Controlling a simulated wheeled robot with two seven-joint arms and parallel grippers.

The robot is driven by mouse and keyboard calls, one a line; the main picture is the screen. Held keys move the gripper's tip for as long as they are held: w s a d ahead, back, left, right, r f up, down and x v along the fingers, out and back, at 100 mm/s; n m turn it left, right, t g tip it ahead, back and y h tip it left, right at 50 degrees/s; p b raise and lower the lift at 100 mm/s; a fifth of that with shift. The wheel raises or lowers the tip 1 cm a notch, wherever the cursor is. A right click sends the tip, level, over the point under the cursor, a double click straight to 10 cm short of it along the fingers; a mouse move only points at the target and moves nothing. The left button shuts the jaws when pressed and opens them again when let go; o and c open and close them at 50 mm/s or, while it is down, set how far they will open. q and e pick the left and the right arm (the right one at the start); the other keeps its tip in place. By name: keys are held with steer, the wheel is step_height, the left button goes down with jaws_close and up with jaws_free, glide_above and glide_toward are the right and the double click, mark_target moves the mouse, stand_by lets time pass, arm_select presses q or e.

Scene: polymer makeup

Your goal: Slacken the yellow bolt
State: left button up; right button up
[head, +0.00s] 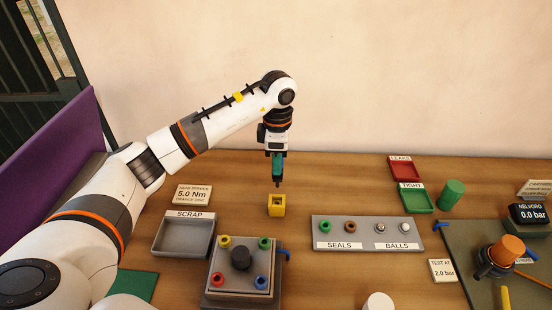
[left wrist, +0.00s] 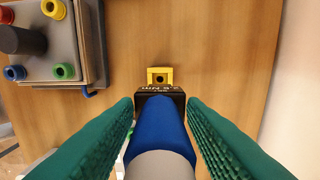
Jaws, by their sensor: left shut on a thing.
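The yellow bolt (head: 225,242) sits at the back left corner of a grey fixture block (head: 213,288), and it also shows at the top left of the left wrist view (left wrist: 53,8). Green, red and blue bolts sit at the other corners around a dark central post (head: 241,258). My left gripper (head: 277,167) points down, shut on a driver with a blue handle (left wrist: 158,125) and a black labelled collar (left wrist: 160,91). The driver's dark tip is above a small yellow holder (head: 277,206), to the right of and behind the fixture. My right gripper is not in view.
A grey SCRAP tray (head: 155,250) is left of the fixture. A seals and balls rack (head: 320,239) is to the right. Red (head: 404,179) and green (head: 407,203) trays stand behind it. A sign (head: 192,195) reads 5.0 Nm. Bare table surrounds the yellow holder.

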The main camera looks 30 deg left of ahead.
arm_select(q)
steer(key=shift+a+f+b, duration=0.1)
steer(key=shift+f+b, duration=0.6)
steer(key=shift+f, duration=0.1)
step_height(320, 180, down, 3)
steer(key=shift+f+b, duration=0.1)
steer(key=shift+b, duration=1.1)
steer(key=shift+f+b, duration=0.35)
steer(key=shift+f, duration=0.2)
steer(key=shift+s+f+b, duration=0.1)
steer(key=shift+f+b, duration=1.7)
steer(key=shift+f, duration=0.2)
